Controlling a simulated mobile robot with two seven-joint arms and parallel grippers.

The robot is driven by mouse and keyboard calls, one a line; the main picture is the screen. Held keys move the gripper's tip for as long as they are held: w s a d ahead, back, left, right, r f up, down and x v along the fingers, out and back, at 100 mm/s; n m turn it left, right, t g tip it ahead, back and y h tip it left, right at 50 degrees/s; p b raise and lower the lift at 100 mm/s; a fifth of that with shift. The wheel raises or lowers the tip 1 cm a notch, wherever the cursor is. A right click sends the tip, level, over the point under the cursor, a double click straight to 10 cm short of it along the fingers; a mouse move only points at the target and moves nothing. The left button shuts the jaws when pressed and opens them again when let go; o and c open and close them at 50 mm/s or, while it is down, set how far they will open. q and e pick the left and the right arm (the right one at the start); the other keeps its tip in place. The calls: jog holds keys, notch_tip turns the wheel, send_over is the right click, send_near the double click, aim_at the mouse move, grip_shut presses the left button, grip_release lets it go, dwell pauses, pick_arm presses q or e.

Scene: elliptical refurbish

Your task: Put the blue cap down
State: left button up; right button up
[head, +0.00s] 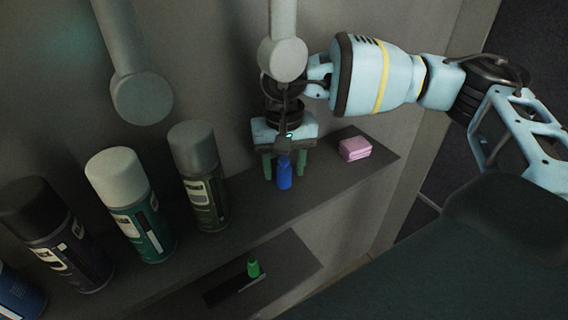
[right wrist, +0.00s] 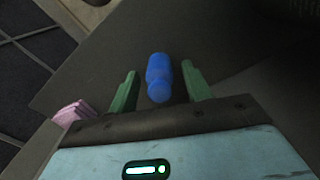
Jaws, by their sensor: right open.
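The small blue cap (head: 285,173) stands upright on the shelf (head: 330,185) in the head view. My right gripper (head: 282,168) is over it, with its green fingers pointing down on either side. In the right wrist view the blue cap (right wrist: 159,78) lies between the two open fingertips (right wrist: 157,88), with a gap on both sides. The right gripper is open and holds nothing. My left gripper is in neither view.
A pink block (head: 354,149) sits on the shelf right of the gripper. Several spray cans, including a green one (head: 200,175) and a white-capped one (head: 130,205), stand to the left. A small green bottle (head: 254,267) is on a lower ledge. Grey rods hang above.

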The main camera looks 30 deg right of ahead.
aim_at(284, 158)
jog(key=shift+r, duration=0.1)
jog(key=shift+r, duration=0.25)
notch_tip(284, 158, up, 6)
jog(key=shift+f+b, duration=0.1)
jog(key=shift+b, duration=0.25)
jog(key=shift+r, duration=0.65)
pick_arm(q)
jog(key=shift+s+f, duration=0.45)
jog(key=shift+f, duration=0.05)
pick_arm(e)
jog(key=shift+o, duration=0.4)
